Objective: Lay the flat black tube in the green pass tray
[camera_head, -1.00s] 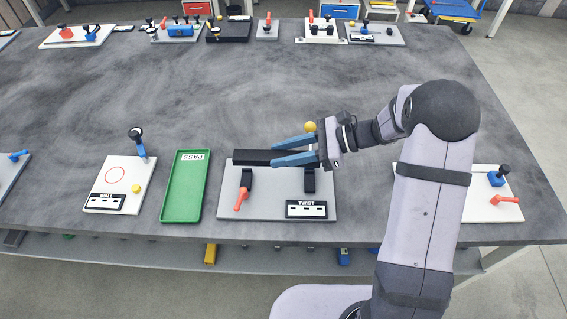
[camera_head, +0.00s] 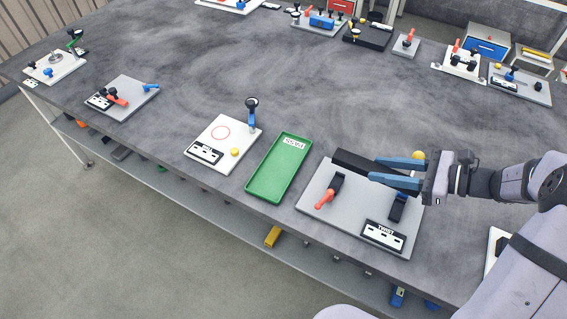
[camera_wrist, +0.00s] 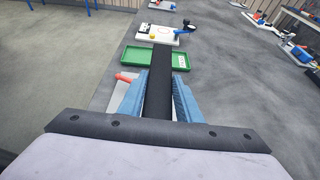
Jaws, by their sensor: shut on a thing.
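The flat black tube (camera_head: 362,164) is in my gripper (camera_head: 402,172), which is shut on it with its blue fingers on either side. The tube sticks out past the fingertips to the left, above the grey TWIST board (camera_head: 345,219). In the wrist view the tube (camera_wrist: 158,95) lies between the fingers and points at the green tray. The green pass tray (camera_head: 257,184) lies on the table just left of the TWIST board. It is empty, with a PASS label at its far end. It also shows in the wrist view (camera_wrist: 132,60), partly hidden by the tube.
The TWIST board carries black holders (camera_head: 397,207) and a red-orange lever (camera_head: 325,198). Left of the tray is a white board (camera_head: 222,133) with an upright blue-and-black post (camera_head: 252,112) and a yellow knob. More boards line the far edge. The table middle is clear.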

